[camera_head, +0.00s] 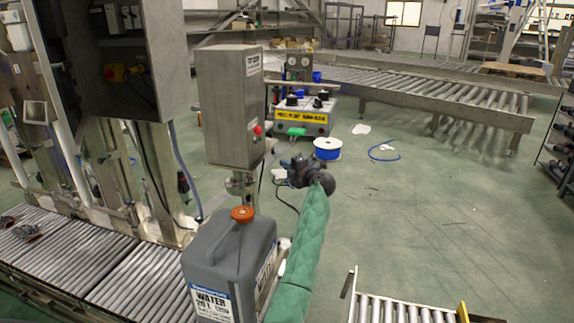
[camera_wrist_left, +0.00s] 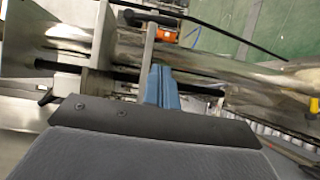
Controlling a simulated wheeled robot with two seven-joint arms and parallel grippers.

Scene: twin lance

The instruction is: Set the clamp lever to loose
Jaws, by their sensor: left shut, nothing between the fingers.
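My left gripper (camera_head: 287,167) is in the middle of the head view, at the end of my green-sleeved arm. It is just right of the steel post (camera_head: 240,185) under a grey control box (camera_head: 228,105). In the left wrist view its blue fingers (camera_wrist_left: 162,88) are shut and empty, in front of metal brackets and a dark rod (camera_wrist_left: 100,70). A dark, lever-like piece (camera_wrist_left: 148,18) lies beyond the fingertips, beside an orange block (camera_wrist_left: 165,35). I cannot tell surely which piece is the clamp lever, its setting, or whether the fingers touch anything. My right gripper is out of view.
A grey water canister (camera_head: 230,260) with an orange cap stands left of my arm on a roller conveyor (camera_head: 110,265). A yellow-fronted machine (camera_head: 302,118) and a blue-white spool (camera_head: 327,148) stand beyond. The green floor (camera_head: 430,210) to the right is mostly clear.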

